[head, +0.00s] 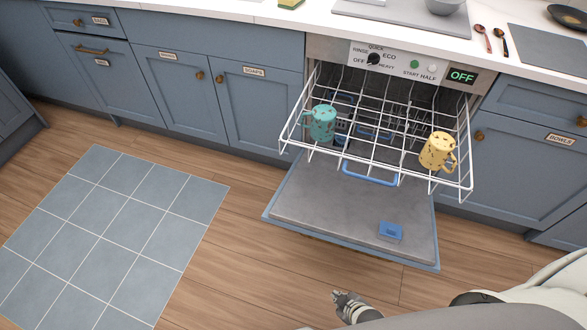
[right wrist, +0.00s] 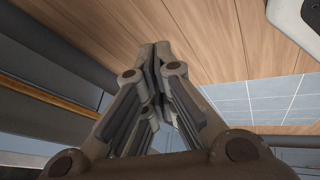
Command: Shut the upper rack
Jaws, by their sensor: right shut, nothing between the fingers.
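The upper rack (head: 345,147) is a white wire rack, pulled far out of the dishwasher above the open door (head: 335,212). My right gripper (head: 342,295) is low in front of the door, apart from door and rack. It also shows in the right wrist view (right wrist: 156,52), fingers together and empty. My left gripper is not in view.
The dishwasher door hangs open, with a blue detergent compartment (head: 390,231) on its inner face. Blue cabinets (head: 185,90) flank the dishwasher. A tiled mat (head: 110,235) lies on the wooden floor at left. Spoons (head: 490,38) and a pan (head: 567,15) are on the counter.

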